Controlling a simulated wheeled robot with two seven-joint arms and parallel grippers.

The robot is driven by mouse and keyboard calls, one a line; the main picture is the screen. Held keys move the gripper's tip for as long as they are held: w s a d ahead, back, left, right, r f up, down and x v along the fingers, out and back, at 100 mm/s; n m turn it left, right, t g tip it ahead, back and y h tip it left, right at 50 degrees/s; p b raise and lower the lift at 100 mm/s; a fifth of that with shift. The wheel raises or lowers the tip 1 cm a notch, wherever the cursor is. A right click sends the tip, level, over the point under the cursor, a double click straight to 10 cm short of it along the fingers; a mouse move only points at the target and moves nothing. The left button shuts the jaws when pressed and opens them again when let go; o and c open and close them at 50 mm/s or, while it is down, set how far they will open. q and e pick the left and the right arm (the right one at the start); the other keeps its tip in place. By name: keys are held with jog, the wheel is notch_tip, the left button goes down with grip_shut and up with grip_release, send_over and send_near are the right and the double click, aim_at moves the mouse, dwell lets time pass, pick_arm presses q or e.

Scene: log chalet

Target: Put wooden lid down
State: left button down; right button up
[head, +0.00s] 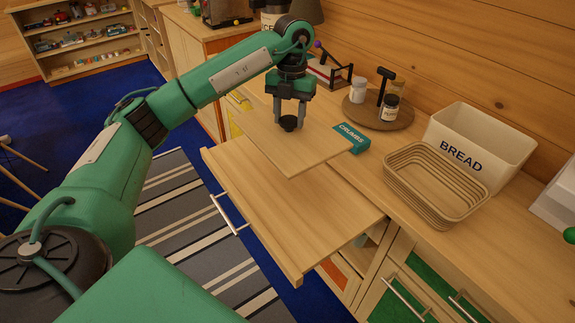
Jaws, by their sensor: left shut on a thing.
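The wooden lid (270,138) is a flat, pale rectangular board with a small dark knob (288,123) on top. My left gripper (289,117) points down and is shut on that knob. The lid looks roughly level, over the counter's front edge and the back part of a pulled-out wooden board (290,220). I cannot tell whether the lid touches anything below it. My right gripper is not in view.
A teal "CRUMBS" box (352,137) is close by the lid's right corner. A woven basket (434,218) and a "BREAD" bin (471,126) stand to the right. Behind is a round tray (362,117) with jars. The pulled-out board's front part is bare.

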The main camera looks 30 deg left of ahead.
pick_arm(q)
notch_tip(320, 180, down, 15)
jog(key=shift+f+p, duration=0.1)
jog(key=shift+p, duration=0.4)
jog(key=shift+f, duration=0.15)
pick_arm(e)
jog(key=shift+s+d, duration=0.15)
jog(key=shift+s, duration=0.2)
pick_arm(q)
jog(key=c, duration=0.7)
grip_release()
jog(key=shift+f, duration=0.15)
jog(key=shift+c, duration=0.2)
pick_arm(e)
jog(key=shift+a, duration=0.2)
